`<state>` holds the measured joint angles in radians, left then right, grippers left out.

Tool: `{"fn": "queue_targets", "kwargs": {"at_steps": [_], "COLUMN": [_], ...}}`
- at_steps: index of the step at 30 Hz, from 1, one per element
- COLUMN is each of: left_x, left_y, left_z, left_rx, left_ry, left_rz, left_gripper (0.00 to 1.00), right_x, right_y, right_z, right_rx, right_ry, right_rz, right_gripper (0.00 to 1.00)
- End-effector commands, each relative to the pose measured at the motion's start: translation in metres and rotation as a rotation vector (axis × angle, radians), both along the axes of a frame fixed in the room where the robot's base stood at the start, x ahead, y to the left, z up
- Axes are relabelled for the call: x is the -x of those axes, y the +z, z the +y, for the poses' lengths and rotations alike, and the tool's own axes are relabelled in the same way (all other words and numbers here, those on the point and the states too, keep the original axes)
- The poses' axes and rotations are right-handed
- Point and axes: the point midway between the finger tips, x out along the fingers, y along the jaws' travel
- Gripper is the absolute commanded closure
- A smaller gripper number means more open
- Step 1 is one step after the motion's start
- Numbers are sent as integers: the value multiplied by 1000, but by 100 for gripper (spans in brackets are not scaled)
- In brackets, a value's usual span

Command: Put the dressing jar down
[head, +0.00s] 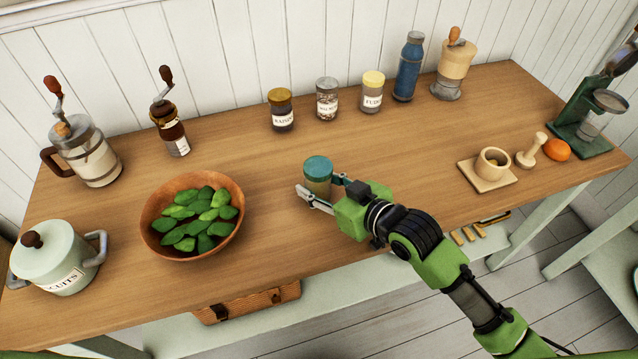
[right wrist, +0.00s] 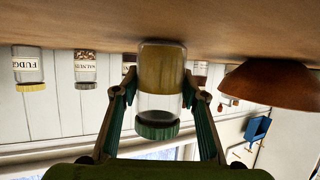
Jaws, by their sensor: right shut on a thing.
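The dressing jar (head: 318,180), clear with yellowish contents and a teal lid, is upright at the front middle of the wooden table (head: 270,160). My right gripper (head: 317,190) is shut on it, one finger on each side. The right wrist view is upside down and shows the jar (right wrist: 161,75) between the fingers, lid downward in the picture. Its base is at or very close to the tabletop (right wrist: 60,20); I cannot tell if it touches. My left gripper is not in view.
A wooden bowl of green leaves (head: 156,230) stands left of the jar. Three labelled jars, including a yellow-lidded one (head: 372,92), stand behind it. A mortar (head: 493,164) is to the right. Tabletop around the dressing jar is clear.

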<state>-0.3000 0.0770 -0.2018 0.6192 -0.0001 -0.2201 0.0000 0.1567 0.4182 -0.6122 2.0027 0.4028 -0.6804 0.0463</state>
Motion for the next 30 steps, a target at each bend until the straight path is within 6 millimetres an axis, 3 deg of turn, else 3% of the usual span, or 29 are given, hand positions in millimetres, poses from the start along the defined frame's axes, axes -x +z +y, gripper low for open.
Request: {"fn": "queue_targets", "kwargs": {"at_steps": [2,3,5,17,30], "left_x": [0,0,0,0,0], "left_y": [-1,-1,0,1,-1], "left_z": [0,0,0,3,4], "left_rx": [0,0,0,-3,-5], "left_ry": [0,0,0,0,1], "left_rz": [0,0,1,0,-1], "left_gripper": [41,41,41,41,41], "right_x": [0,0,0,0,59], "right_y": [-1,-3,-3,2,30], "right_z": [0,0,0,0,-51], "right_rx": [-3,1,1,0,5], "right_ry": [0,0,0,0,0], "right_rz": [-3,2,2,0,1], "right_gripper": [95,55,43,43,43]}}
